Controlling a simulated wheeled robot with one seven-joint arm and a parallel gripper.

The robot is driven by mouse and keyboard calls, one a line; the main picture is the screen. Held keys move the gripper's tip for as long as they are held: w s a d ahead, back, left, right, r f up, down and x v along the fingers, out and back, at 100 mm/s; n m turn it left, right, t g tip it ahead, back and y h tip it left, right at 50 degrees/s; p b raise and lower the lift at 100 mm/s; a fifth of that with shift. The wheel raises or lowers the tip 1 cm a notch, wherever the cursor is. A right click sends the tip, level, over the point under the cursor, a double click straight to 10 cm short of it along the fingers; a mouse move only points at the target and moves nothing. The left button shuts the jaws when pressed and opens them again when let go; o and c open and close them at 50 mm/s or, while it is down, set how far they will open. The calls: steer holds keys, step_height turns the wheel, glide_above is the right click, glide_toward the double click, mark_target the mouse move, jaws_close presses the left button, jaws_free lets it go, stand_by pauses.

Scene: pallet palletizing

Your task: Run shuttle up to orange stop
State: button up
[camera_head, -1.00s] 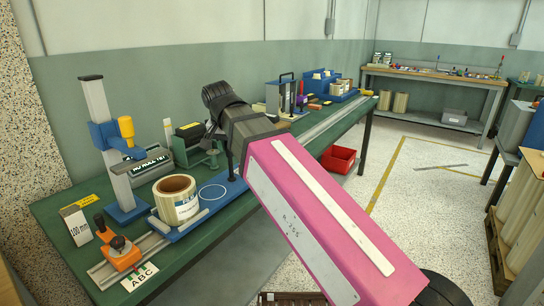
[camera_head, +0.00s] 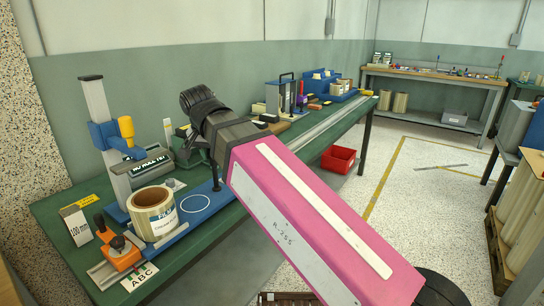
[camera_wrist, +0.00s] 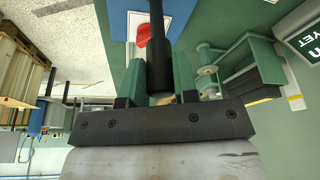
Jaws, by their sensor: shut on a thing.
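The blue shuttle (camera_head: 180,232) sits on a rail along the green bench. It carries a cream roll (camera_head: 153,213) with a label, standing upright, and a white ring mark on its bare deck. A black upright post (camera_head: 215,178) rises from the shuttle. In the wrist view my gripper (camera_wrist: 158,82) is shut on this post (camera_wrist: 156,28), with one green finger on each side. In the head view my pink arm hides most of the fingers. The orange stop (camera_head: 124,258) with a black knob is at the near rail end. The shuttle's near end is very close to it; contact is unclear.
A grey column with a blue bracket (camera_head: 103,135) stands behind the roll. A white 100 mm block (camera_head: 77,226) stands left of the stop, and an ABC card (camera_head: 140,277) lies in front. The rail (camera_head: 330,120) is clear toward the far end.

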steer(key=o, duration=0.9)
steer(key=shift+r, duration=0.1)
steer(key=shift+r, duration=3.4)
